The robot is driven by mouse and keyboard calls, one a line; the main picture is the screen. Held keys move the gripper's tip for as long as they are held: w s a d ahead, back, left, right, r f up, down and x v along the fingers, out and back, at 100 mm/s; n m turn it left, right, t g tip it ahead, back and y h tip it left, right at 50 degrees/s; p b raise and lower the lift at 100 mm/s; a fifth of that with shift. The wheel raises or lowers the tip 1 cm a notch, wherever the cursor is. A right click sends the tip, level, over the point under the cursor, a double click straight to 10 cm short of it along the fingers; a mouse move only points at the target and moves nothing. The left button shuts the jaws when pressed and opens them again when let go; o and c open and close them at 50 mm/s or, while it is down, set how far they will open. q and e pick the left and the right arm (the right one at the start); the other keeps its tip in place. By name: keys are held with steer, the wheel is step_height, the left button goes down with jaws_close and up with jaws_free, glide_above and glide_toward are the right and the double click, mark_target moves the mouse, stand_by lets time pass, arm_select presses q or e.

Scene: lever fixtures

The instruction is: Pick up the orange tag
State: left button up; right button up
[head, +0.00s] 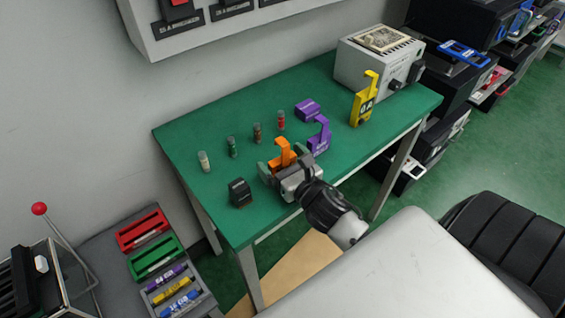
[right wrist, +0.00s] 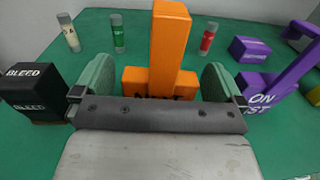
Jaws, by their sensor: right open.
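The orange tag (head: 284,155) stands upright on the green table (head: 190,135). In the right wrist view the orange tag (right wrist: 170,50) is a tall post on a wider base with dark lettering, partly hidden by my gripper. My right gripper (head: 281,170) is at the tag. Its two green-grey fingers (right wrist: 160,90) are open, one on each side of the tag, with a gap visible on both sides. My left gripper is not in view.
A black block marked BLEED (right wrist: 32,95) stands left of the gripper. A purple tag (head: 320,137) stands close on the right, with a purple block (head: 307,110) behind. Several small vials (head: 257,133) stand behind. A yellow tag (head: 363,100) and grey box (head: 370,65) are farther right.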

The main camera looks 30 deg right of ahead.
steer(key=c, duration=0.9)
steer(key=shift+r, duration=0.1)
